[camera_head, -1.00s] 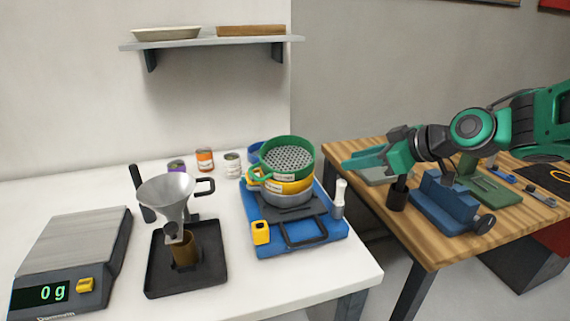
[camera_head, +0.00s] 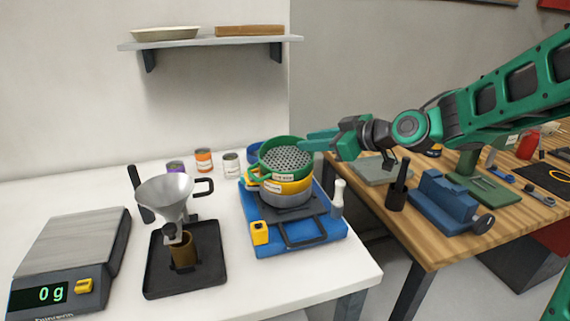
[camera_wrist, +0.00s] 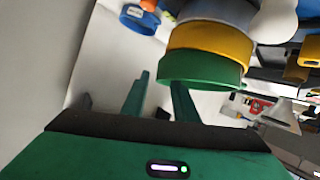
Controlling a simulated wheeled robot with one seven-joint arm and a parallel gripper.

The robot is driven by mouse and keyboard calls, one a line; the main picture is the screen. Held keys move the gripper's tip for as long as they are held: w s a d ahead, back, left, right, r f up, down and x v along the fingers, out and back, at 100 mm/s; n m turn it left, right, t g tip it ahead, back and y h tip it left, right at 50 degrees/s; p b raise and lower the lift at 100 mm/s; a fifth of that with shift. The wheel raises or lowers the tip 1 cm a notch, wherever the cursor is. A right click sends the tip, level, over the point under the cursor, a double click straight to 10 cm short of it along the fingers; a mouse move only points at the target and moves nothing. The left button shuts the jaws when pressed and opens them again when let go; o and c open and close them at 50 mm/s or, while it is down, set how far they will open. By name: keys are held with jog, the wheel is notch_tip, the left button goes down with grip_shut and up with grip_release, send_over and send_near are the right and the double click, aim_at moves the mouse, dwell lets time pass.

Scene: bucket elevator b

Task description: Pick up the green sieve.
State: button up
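The green sieve (camera_head: 268,170) sits on top of a stack, above a yellow sieve (camera_head: 297,187) and a grey one (camera_head: 290,199), on the blue-based shaker (camera_head: 325,238). My gripper (camera_head: 305,142) reaches in from the right at the height of the green sieve's rim, by its right rear side. In the wrist view my gripper (camera_wrist: 158,82) has its two fingers apart with bare space between them. The green sieve (camera_wrist: 200,70) shows just beyond the right fingertip there; I cannot tell whether they touch.
A metal funnel (camera_head: 165,192) stands on a black tray left of the shaker, with a scale (camera_head: 85,240) farther left. Several small cans stand behind. A white-capped bottle (camera_head: 337,200) stands right of the stack. A wooden bench (camera_head: 425,238) with tools lies right.

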jog(key=x, duration=0.3)
grip_shut()
jog(key=shift+r, duration=0.15)
